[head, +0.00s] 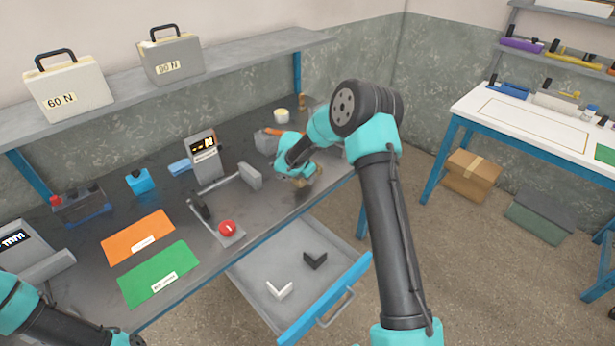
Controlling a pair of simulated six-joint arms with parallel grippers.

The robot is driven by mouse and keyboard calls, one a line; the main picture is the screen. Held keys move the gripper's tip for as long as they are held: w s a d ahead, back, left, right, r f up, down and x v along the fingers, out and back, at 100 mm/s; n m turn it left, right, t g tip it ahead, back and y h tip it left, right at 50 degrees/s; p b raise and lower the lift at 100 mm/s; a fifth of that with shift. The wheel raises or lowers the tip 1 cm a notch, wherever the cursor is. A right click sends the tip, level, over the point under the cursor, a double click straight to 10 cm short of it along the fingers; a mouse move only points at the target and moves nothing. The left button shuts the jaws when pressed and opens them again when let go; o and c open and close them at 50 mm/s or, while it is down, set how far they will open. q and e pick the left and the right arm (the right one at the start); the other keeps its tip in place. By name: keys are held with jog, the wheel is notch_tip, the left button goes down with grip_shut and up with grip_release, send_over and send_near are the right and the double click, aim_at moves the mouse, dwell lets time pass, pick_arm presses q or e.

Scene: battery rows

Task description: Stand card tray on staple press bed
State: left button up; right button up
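My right arm reaches in from the lower right, and its wrist and gripper (299,177) are low over the far right part of the workbench. A small tan or brown thing shows at the gripper, possibly the card tray, but it is too small and covered to be sure. I cannot see whether the fingers are shut on it. A grey device with an orange part (266,142) stands just left of and behind the gripper, partly hidden; it may be the staple press. Its bed cannot be made out. My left arm shows at the lower left; its gripper fingers are not visible.
A gauge with a display (203,158), a red button (228,229), an orange mat (138,237) and a green mat (158,273) occupy the bench (300,205). An open drawer (255,265) juts out below its front edge. A white pot (281,116) stands behind the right wrist.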

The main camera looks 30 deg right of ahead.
jog(key=v, duration=1.2)
jog(key=shift+r, duration=0.15)
dwell(0.4)
jog(key=x, duration=1.2)
